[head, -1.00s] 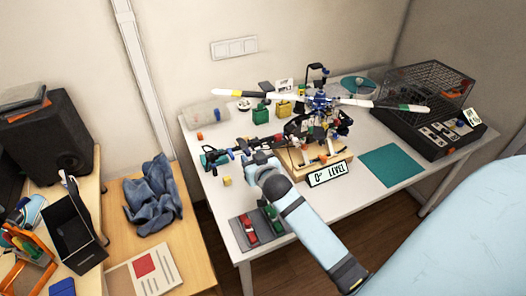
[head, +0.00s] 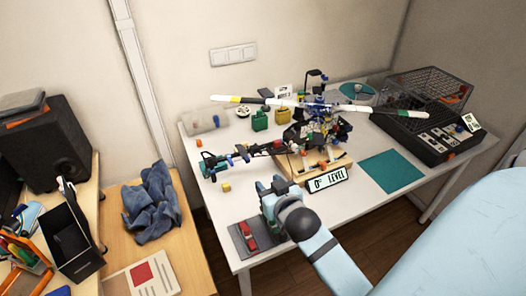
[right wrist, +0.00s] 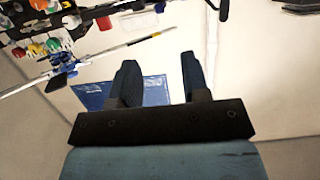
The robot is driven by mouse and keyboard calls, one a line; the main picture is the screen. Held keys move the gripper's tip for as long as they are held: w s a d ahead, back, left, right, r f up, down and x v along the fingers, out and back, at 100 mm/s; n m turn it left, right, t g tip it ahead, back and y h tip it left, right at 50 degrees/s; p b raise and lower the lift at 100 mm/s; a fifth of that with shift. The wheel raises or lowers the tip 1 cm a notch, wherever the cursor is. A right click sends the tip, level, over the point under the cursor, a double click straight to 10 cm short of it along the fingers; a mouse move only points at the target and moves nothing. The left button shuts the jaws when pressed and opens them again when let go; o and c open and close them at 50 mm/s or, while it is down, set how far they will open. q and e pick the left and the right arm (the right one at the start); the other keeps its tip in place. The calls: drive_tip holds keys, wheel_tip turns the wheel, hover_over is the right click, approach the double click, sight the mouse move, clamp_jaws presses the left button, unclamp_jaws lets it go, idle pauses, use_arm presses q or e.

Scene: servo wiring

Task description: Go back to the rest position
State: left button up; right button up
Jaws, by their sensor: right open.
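My right gripper (head: 271,184) is open and empty over the front part of the white table (head: 215,205). It is apart from the model helicopter (head: 322,103), which stands on a wooden base (head: 298,176) further back. In the right wrist view the two dark fingers of my right gripper (right wrist: 160,68) are spread with nothing between them, and the teal mat (right wrist: 153,90) shows beyond. Part of the helicopter (right wrist: 50,35) shows at the upper left there. My left gripper is not in view.
A grey tray with a red item (head: 247,235) lies just left of my right forearm. The teal mat (head: 391,171) is clear. A black wire cage (head: 432,92) stands back right. A side desk (head: 190,260) is at left.

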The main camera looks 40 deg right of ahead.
drive_tip(key=s+a+f+n+g+y+p, duration=0.3)
drive_tip(key=s+a+f+n+y+p, duration=0.2)
drive_tip(key=s+a+f, duration=0.6)
drive_tip(key=s+a+y+p, duration=0.1)
drive_tip(key=s+a+p, duration=0.1)
drive_tip(key=shift+a+n+g+y+p, duration=0.3)
drive_tip(key=shift+p, duration=0.1)
drive_tip(key=shift+s, duration=0.1)
drive_tip(key=shift+d, duration=0.1)
idle(0.3)
